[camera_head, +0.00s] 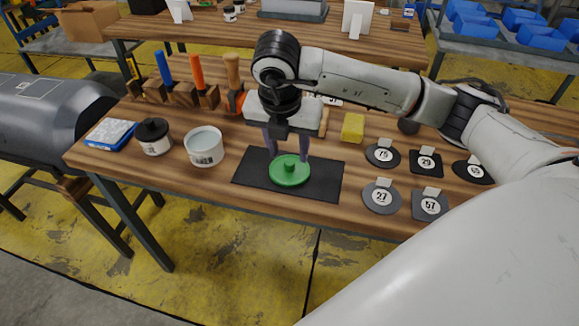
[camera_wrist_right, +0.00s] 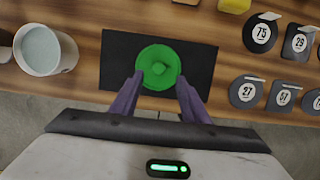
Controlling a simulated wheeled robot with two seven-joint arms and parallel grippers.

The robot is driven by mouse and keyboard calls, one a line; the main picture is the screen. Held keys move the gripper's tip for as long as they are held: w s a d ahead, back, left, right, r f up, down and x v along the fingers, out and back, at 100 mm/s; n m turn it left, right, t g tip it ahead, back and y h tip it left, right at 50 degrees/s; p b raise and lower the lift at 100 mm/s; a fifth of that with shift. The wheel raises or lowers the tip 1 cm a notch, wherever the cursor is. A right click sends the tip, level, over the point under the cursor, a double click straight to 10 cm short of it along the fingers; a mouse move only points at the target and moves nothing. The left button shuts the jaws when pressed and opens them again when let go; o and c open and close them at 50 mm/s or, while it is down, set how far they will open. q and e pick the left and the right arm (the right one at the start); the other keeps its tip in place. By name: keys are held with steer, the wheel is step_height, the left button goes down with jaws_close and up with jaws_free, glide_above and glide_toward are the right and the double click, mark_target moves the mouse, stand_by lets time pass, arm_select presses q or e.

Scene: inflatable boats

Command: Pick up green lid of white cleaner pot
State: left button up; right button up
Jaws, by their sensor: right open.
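My right gripper (camera_head: 288,157) points down over the lid. My left gripper is out of view.
A dark-lidded jar (camera_head: 153,137) and a blue-white sponge pack (camera_head: 110,133) stand left of the pot. Handled tools stand in wooden blocks behind. A yellow block (camera_head: 353,127) and several numbered dark patches (camera_head: 381,196) lie to the right.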

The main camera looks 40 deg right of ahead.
mark_target(290, 162)
steer(key=x, duration=0.5)
steer(key=shift+w+d+p, duration=0.1)
steer(key=shift+w+p, duration=0.2)
steer(key=shift+p, duration=0.05)
jaws_close()
